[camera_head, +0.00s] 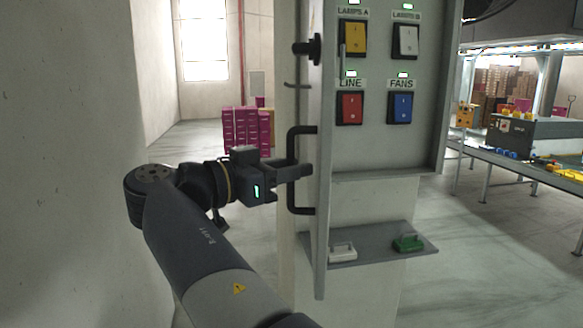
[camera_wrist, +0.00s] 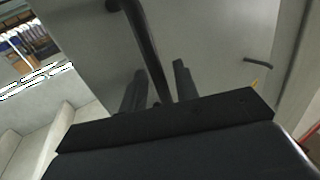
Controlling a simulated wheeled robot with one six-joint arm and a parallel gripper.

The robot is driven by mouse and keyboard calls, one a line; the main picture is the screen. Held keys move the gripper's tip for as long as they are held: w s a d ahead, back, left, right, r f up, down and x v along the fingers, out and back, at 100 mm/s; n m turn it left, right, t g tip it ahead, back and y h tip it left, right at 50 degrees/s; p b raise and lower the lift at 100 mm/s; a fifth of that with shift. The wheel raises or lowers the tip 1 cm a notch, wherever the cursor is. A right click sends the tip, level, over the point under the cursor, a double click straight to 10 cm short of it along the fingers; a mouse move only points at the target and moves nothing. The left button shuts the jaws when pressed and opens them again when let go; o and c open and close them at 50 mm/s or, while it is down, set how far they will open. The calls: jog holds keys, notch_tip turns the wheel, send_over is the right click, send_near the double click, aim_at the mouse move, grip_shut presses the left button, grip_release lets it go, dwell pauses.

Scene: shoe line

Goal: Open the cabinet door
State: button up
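The grey cabinet door (camera_head: 322,230) stands swung out from the cabinet (camera_head: 378,140), nearly edge-on in the head view, and the switch panel inside shows. A black bar handle (camera_head: 292,146) is on the door's left face. My gripper (camera_head: 300,171) is at the middle of this handle, its fingers pointing right at the door. In the wrist view the handle (camera_wrist: 144,48) runs between the two dark fingers (camera_wrist: 160,82), with narrow gaps visible beside it. The fingers are apart and do not appear clamped on it. The exact contact is hidden.
The panel has yellow, white, red (camera_head: 349,108) and blue (camera_head: 400,107) switches. A shelf (camera_head: 375,247) below holds a white (camera_head: 342,251) and a green item (camera_head: 408,243). A wall (camera_head: 65,150) is close on the left. A conveyor (camera_head: 520,164) stands at right. Magenta boxes (camera_head: 240,128) stand behind.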

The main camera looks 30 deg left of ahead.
jog(key=v, duration=1)
jog(key=shift+s, duration=0.2)
jog(key=x, duration=1.1)
jog(key=shift+a, duration=0.15)
jog(key=shift+s+f, duration=0.1)
jog(key=shift+d, duration=0.25)
jog(key=shift+a, duration=0.1)
